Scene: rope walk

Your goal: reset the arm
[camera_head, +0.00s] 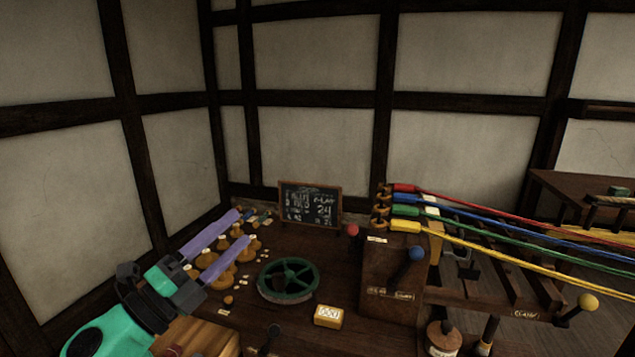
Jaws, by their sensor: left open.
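My left gripper (225,240) comes in from the lower left, with a teal wrist and two long purple fingers. The fingers are apart and it is open. It reaches over the left part of the dark wooden table (240,318), above several brass-coloured weights (205,262). Whether a finger touches any of them I cannot tell. Nothing shows held between the fingers. My right gripper is not in view.
A green handwheel (289,279) lies right of the gripper, with a yellow box (328,316) in front. A chalkboard (310,203) stands behind. A wooden rope machine (390,275) with coloured ropes and ball-topped levers fills the right. A wooden box (203,340) is near the front.

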